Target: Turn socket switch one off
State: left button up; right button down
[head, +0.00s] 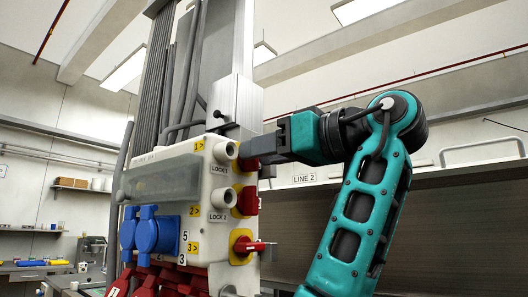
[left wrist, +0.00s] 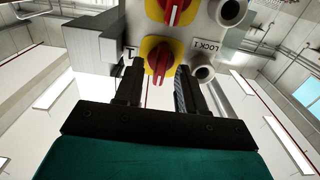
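Socket switch one is the top red knob on a yellow plate (head: 247,164) on the right side of the grey socket box (head: 214,160), by the "1" and "LOCK 1" labels. The gripper partly hides it in the head view. My left gripper (head: 250,148) is at this knob. In the left wrist view, the red knob (left wrist: 161,60) shows just beyond and between the two fingertips (left wrist: 156,76). The fingers are apart, with gaps beside the knob's handle; whether either touches it I cannot tell. My right gripper is not in view.
Below are a second red knob (head: 247,200) and a third red knob on a yellow plate (head: 250,247). Round grey lock stubs (head: 226,151) stick out beside the knobs. Blue socket covers (head: 156,232) are on the box's front. Cables and a metal column rise behind.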

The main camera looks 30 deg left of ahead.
pick_arm(q)
jog(key=shift+c, duration=0.3)
grip_shut()
jog(key=shift+s+f+n, duration=0.1)
jog(key=shift+f+n, duration=0.05)
jog(key=shift+n, duration=4.3)
jog(key=shift+s+f+n, duration=0.1)
jog(key=shift+n, duration=4.35)
jog(key=shift+o, duration=0.3)
grip_release()
